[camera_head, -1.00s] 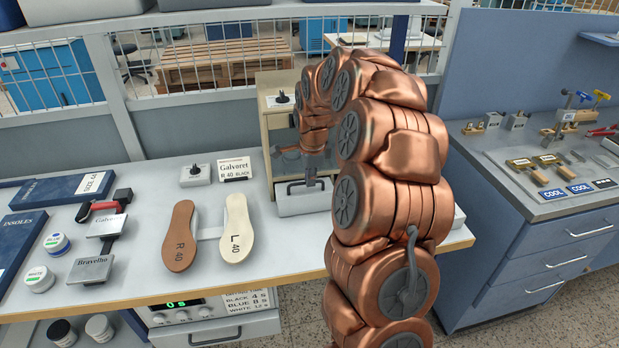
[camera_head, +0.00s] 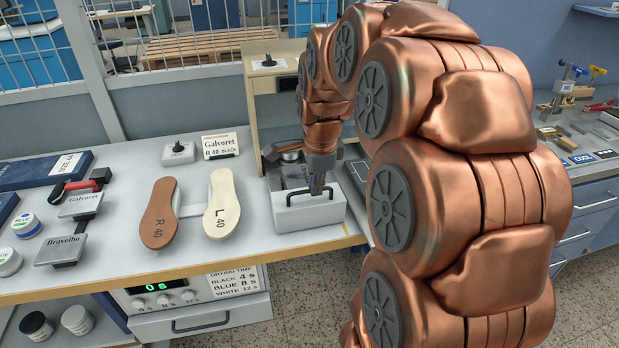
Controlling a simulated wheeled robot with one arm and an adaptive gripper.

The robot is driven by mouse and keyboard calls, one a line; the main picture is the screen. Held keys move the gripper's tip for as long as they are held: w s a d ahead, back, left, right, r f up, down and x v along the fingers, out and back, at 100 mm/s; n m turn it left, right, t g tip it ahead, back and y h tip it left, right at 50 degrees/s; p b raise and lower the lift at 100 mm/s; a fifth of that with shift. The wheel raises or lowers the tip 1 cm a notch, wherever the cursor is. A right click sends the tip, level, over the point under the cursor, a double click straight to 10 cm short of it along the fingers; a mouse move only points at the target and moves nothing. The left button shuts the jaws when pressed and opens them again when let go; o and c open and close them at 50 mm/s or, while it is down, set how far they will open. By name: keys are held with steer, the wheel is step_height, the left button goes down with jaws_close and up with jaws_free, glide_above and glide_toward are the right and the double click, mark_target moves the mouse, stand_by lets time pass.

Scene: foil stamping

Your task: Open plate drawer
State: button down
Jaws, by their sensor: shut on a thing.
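The plate drawer (camera_head: 297,221) is a light grey box with a dark bar handle (camera_head: 300,199) on its front. It stands pulled out from the wooden cabinet (camera_head: 277,97) at the back of the bench, reaching toward the bench's front edge. Its inside shows only partly behind my arm, and I cannot tell its contents. My gripper (camera_head: 318,189) points down at the right part of the handle and is shut on it. The fingertips are small and dark in this view.
A brown insole (camera_head: 160,212) and a cream insole (camera_head: 222,205) lie left of the drawer. Plates marked Galvoret (camera_head: 82,205) and Bravelho (camera_head: 62,250) lie farther left. A drying unit (camera_head: 165,299) sits under the bench. My copper arm covers the right side.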

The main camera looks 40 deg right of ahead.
steer(key=s+a+b, duration=0.2)
steer(key=s+a, duration=0.2)
steer(key=s, duration=0.5)
steer(key=shift+s, duration=0.25)
steer(key=c, duration=1.2)
jaws_free()
steer(key=shift+c, duration=0.2)
step_height(320, 180, up, 12)
steer(key=s+a, duration=0.1)
steer(key=s, duration=0.1)
steer(key=shift+f, duration=0.1)
steer(key=s+a+f+n+g+p, duration=0.2)
steer(key=s+a+f+n, duration=0.3)
steer(key=n, duration=0.6)
steer(key=s+a+f+n+g+p, duration=0.1)
steer(key=s+a+f+n+p, duration=0.4)
steer(key=a+n, duration=0.3)
steer(key=s+f+n, duration=0.1)
steer(key=n, duration=0.2)
steer(key=shift+s+a+f+n+g+y, duration=0.25)
steer(key=shift+a+f+n+g+y, duration=0.05)
steer(key=shift+f+g+y, duration=0.1)
